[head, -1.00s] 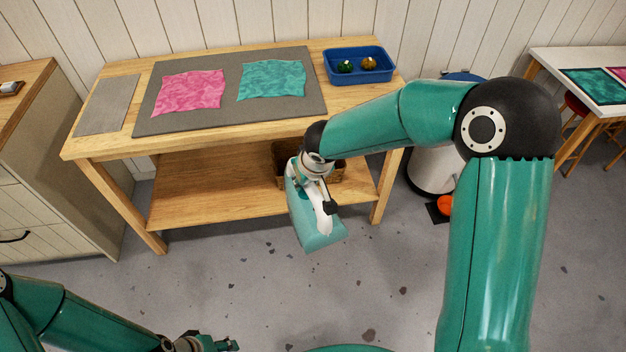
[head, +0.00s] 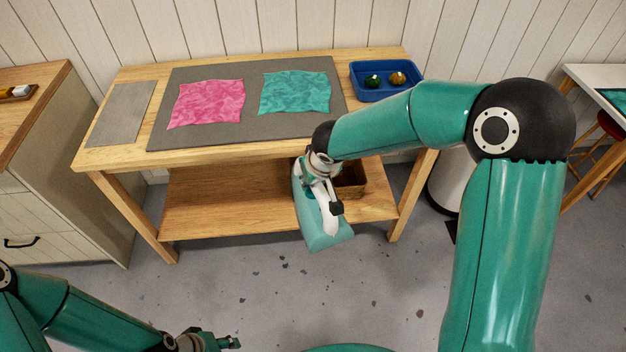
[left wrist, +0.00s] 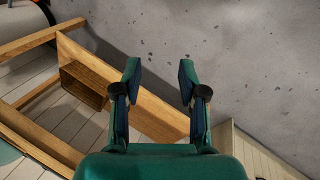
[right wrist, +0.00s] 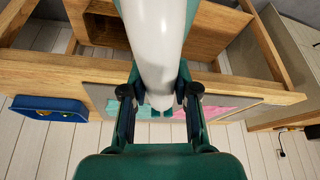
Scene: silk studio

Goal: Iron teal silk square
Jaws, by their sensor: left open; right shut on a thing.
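The teal silk square (head: 295,92) lies wrinkled on the right part of the grey mat (head: 250,128) on the wooden table. A pink silk square (head: 206,103) lies to its left on the same mat. My right gripper (head: 326,192) is shut on the white handle of the teal iron (head: 322,226), held in front of the table and below its top. In the right wrist view the white handle (right wrist: 156,60) sits between the fingers. My left gripper (head: 232,342) is low at the bottom of the head view; the left wrist view shows it open and empty (left wrist: 160,82).
A blue tray (head: 386,97) with a green and an amber round object stands at the table's back right. A light grey pad (head: 121,113) lies at the left end. A basket (head: 350,182) sits on the lower shelf. A cabinet (head: 70,170) stands at left, a white bin (head: 452,182) at right.

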